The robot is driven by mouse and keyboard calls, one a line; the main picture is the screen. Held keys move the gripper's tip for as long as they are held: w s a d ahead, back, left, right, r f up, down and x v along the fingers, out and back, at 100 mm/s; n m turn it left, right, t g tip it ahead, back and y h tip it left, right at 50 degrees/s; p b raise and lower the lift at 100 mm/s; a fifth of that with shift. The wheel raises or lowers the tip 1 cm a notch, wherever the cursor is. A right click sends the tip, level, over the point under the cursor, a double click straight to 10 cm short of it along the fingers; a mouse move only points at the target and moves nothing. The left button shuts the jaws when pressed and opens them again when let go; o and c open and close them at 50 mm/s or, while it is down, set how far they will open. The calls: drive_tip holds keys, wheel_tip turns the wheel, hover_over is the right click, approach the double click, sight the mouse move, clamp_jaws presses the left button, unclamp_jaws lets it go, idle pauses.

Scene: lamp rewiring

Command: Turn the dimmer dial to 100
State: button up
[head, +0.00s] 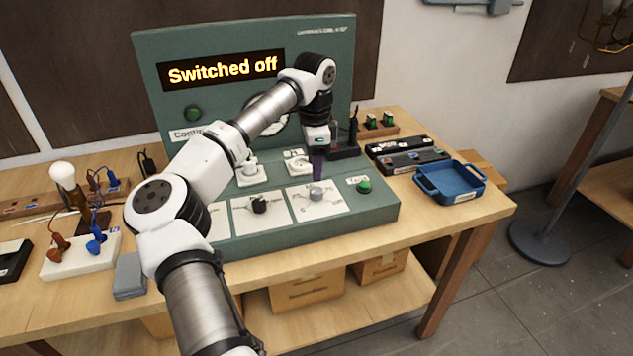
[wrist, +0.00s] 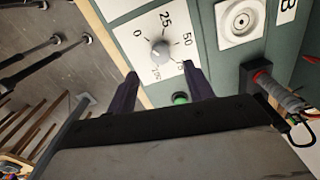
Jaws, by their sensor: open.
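The dimmer dial (head: 317,190) is a small grey knob on a white card on the sloped front of the green test panel. In the wrist view the dial (wrist: 160,49) sits among printed numbers; 0, 25 and 50 read clearly, and smaller marks lie on the side near my fingers. I cannot tell which mark the knob points at. My gripper (head: 316,168) is above the dial with its purple fingers pointing down. In the wrist view my gripper (wrist: 160,85) is open and empty, its fingertips apart on either side of the card's near edge, not visibly touching the knob.
The display (head: 222,69) reads "Switched off". A black knob (head: 260,204) is left of the dial, and a green button (head: 364,187) is right. A blue tray (head: 450,182) stands at the table's right. A lamp bulb (head: 63,175) and wired sockets stand at left.

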sight(315, 190)
wheel_tip(315, 190, down, 8)
drive_tip(key=shift+r+p, duration=0.25)
drive_tip(key=shift+p, duration=0.7)
drive_tip(key=c, duration=1)
